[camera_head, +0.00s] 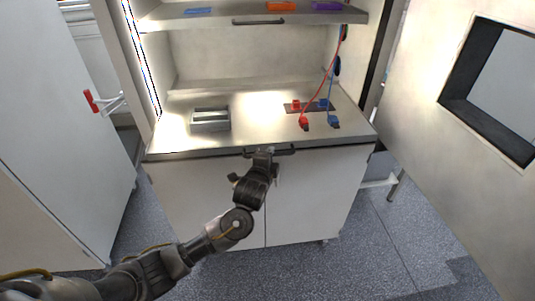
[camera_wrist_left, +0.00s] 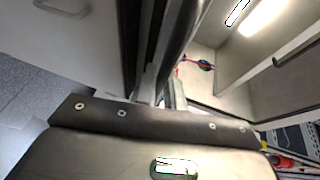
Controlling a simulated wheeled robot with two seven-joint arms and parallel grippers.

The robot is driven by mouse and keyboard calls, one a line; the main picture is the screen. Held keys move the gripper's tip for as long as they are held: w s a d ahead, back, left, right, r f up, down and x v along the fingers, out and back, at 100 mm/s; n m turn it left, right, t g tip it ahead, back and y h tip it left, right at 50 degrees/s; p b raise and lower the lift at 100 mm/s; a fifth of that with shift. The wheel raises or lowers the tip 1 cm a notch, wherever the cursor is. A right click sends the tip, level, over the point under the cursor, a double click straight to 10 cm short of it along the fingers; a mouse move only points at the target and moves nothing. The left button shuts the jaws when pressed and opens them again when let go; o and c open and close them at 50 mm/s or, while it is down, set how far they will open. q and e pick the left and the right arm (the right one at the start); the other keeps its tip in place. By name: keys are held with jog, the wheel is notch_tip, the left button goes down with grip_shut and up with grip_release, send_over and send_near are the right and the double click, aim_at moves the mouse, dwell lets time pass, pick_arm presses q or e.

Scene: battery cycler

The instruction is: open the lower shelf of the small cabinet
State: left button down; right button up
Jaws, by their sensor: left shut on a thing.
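The small cabinet has a lower shelf (camera_head: 262,122) with a grey top and a dark bar handle (camera_head: 287,151) on its front edge. My left gripper (camera_head: 264,152) reaches up from the lower left and is shut on that handle near its middle. In the left wrist view the dark handle (camera_wrist_left: 178,38) runs up from the gripper's fingers (camera_wrist_left: 162,92). The shelf appears flush with the cabinet front. The fingertips are partly hidden by the wrist in the head view. My right gripper is in neither view.
A grey metal box (camera_head: 210,120) and red and blue connectors (camera_head: 304,122) with cables sit on the lower shelf. An upper shelf (camera_head: 225,22) is above. A door with a window (camera_head: 455,95) stands open at right, a white cabinet door (camera_head: 55,110) at left.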

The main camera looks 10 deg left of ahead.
pick_arm(q)
jog(key=shift+d, duration=0.1)
jog(key=c, duration=1.5)
grip_release()
jog(key=shift+w, duration=0.15)
jog(key=shift+s, duration=0.35)
jog(key=s+r, duration=0.2)
jog(key=s, duration=0.8)
